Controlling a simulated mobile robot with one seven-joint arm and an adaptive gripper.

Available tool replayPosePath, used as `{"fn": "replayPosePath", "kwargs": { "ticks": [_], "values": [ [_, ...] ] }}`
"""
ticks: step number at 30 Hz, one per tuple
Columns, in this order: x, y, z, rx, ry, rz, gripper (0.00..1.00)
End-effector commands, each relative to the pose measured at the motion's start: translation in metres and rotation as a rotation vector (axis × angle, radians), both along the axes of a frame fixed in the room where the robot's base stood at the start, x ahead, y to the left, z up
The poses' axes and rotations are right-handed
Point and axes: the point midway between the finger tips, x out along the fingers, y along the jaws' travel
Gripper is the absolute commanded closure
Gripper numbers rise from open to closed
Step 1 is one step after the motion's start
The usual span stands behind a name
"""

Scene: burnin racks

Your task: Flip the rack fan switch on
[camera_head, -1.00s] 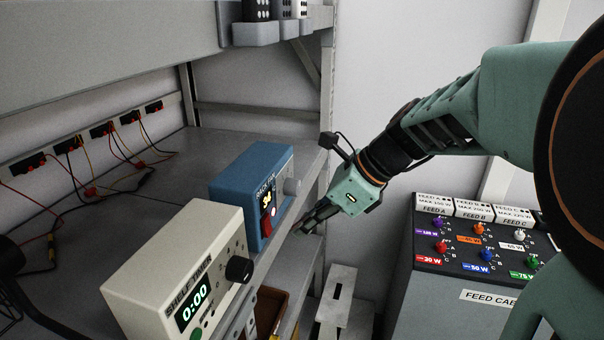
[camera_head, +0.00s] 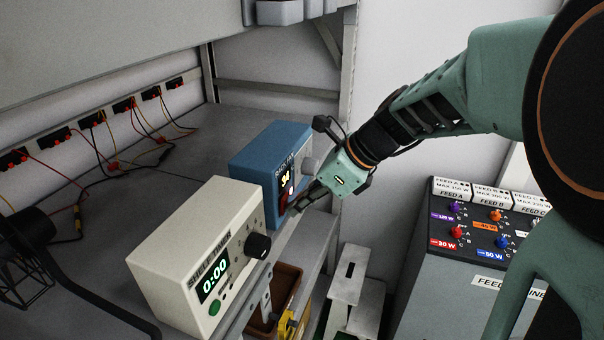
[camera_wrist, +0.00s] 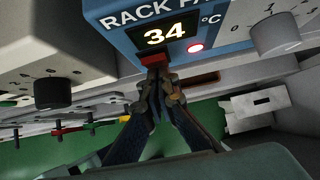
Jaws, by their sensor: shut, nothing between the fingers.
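The blue rack fan box (camera_head: 262,150) stands on the shelf. In the wrist view, its front (camera_wrist: 110,14) shows a display reading 34 °C, a glowing red light (camera_wrist: 196,48) and a grey knob (camera_wrist: 275,34). The red switch (camera_wrist: 154,60) sits below the display, its lower part hidden by my fingertips. My gripper (camera_head: 299,207) is shut and empty, its tips right at the switch. They also show in the wrist view (camera_wrist: 158,84). I cannot tell whether they touch the switch or which way it is tipped.
A cream shelf timer (camera_head: 195,250) reading 0:00 stands close beside the fan box. A brown bin (camera_head: 285,285) is below the shelf edge. A grey feed cabinet (camera_head: 430,270) with coloured toggles stands at the right. Wires run along the shelf back.

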Motion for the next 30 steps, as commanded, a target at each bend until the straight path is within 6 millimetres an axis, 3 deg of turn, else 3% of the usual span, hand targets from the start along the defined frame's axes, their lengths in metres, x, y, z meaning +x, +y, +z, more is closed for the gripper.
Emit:
{"fn": "replayPosePath", "kwargs": {
  "ticks": [16, 30],
  "values": [
    [0.000, 0.001, 0.017, 0.002, -0.002, 0.000, 1.00],
    [0.001, -0.001, 0.017, 0.002, -0.001, -0.001, 1.00]
  ]
}}
